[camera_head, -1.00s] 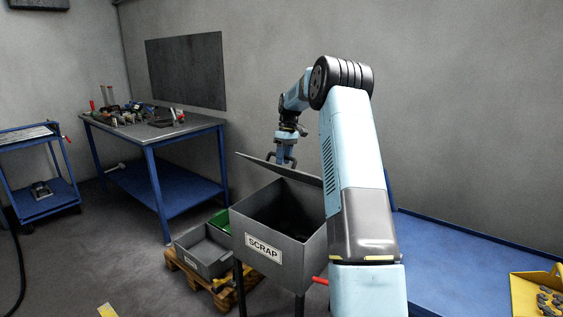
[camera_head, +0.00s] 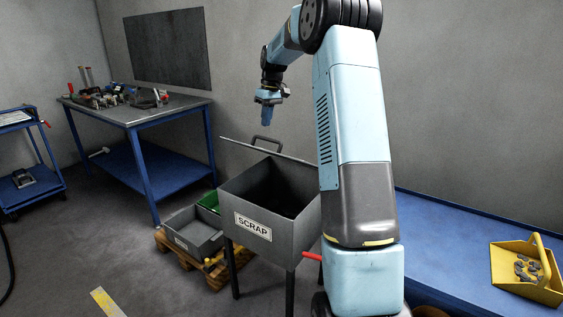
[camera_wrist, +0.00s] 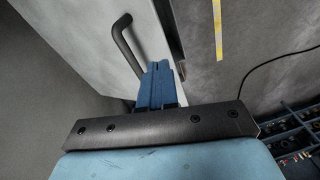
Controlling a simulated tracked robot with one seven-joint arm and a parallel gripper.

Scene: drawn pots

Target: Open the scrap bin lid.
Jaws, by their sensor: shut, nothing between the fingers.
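The grey scrap bin (camera_head: 285,240) stands on dark legs and carries a "SCRAP" label on its front. Its lid (camera_head: 290,152) is swung back past the rear edge, so the top is open and the dark inside shows. A dark bar handle (camera_head: 266,141) stands up at the lid's far edge. The lid (camera_wrist: 95,35) and the handle (camera_wrist: 125,38) also show in the wrist view. My gripper (camera_head: 266,116) is shut and empty, pointing down above and behind the lid, apart from the handle. In the wrist view my gripper (camera_wrist: 158,68) shows its blue fingers together.
A pallet (camera_head: 190,262) with a grey tray (camera_head: 190,232) and a green bin (camera_head: 209,201) is left of the scrap bin. A blue workbench (camera_head: 135,115) with tools stands behind left. A yellow tote (camera_head: 527,268) sits on the blue surface at right.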

